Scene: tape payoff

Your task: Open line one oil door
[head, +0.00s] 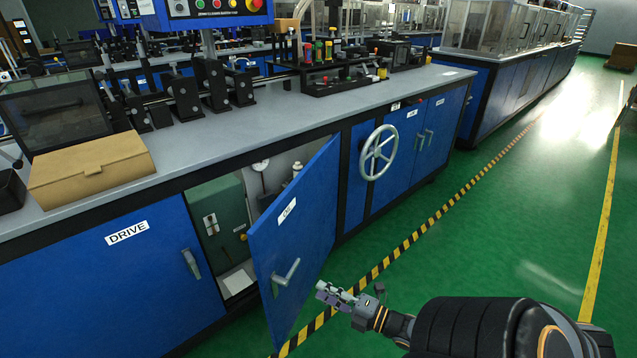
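A blue door (296,240) with a small white label, too small to read surely, stands swung open from the long machine cabinet. It has a grey lever handle (286,272) on its outer face. The open compartment (233,250) behind it shows a green unit, a gauge and fittings; the door hides part of it. My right gripper (328,292) is just right of the door's lower part, apart from the handle in the picture. Its fingers are small here, and I cannot tell whether they are open or shut. I see nothing held in it. My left gripper is not in view.
A closed blue DRIVE door (125,285) is at left. A grey handwheel (378,152) sticks out right of the open door. A cardboard box (90,170) lies on the countertop. Green floor (480,220) with a striped line is clear at right.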

